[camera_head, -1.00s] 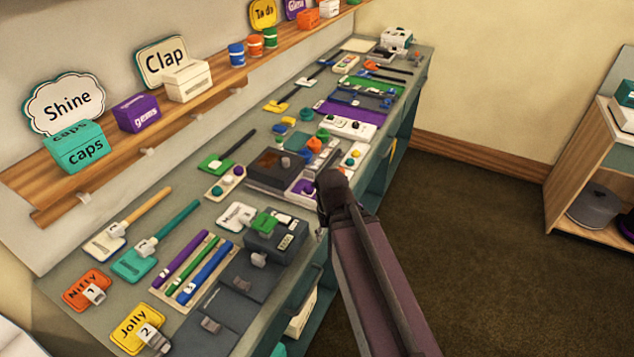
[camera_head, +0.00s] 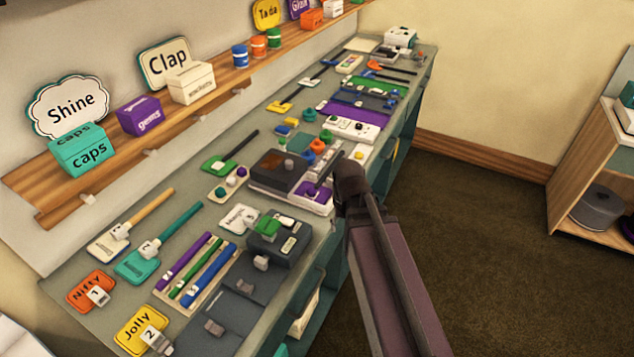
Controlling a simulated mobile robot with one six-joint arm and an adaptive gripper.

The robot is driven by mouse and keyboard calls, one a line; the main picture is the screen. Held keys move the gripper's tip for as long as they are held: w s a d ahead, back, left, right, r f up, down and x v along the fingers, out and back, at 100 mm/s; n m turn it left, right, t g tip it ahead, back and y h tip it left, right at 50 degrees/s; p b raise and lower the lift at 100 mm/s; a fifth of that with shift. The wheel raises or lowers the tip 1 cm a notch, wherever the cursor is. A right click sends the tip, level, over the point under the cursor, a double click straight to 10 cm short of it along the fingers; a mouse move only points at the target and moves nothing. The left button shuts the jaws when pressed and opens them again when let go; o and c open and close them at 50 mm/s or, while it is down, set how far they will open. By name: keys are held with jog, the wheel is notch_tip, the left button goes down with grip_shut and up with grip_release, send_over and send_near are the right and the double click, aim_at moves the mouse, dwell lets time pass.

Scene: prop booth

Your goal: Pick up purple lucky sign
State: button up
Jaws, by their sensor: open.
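A small purple piece (camera_head: 314,191), perhaps the purple lucky sign, lies on a pale tray on the bench. I cannot read a word on it. A purple sign (camera_head: 298,8) also stands on the wall shelf, cut by the top edge; its word is not clearly legible. The dark end of my arm, with my gripper (camera_head: 340,202), is just right of the purple piece, over the bench's front edge. The fingers are small and mostly hidden by the arm, with nothing visible in them. I cannot tell its height above the bench.
The bench (camera_head: 262,325) is crowded with signs, paddles, coloured bars and boxes. A dark grey box (camera_head: 280,238) with a green piece stands close to the left of my arm. Shelf boxes line the wall. The carpet (camera_head: 490,260) to the right is clear.

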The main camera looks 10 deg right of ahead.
jog(key=w+r+m+p, duration=0.3)
jog(key=w+r+p, duration=0.2)
jog(key=w, duration=0.7)
jog(key=w+r+m+p, duration=0.3)
jog(key=w+r+p, duration=0.3)
jog(key=w, duration=0.7)
jog(key=shift+a+r+m, duration=0.25)
jog(key=shift+r+m, duration=0.05)
jog(key=shift+r, duration=0.3)
jog(key=shift+w+f, duration=0.1)
jog(key=b, duration=0.8)
send_over(326, 172)
notch_tip(326, 172, down, 8)
jog(key=shift+a+f, duration=0.1)
jog(key=shift+f, duration=0.15)
jog(key=shift+f, duration=0.1)
jog(key=shift+f+b, duration=2.5)
jog(key=shift+b, duration=0.25)
grip_shut()
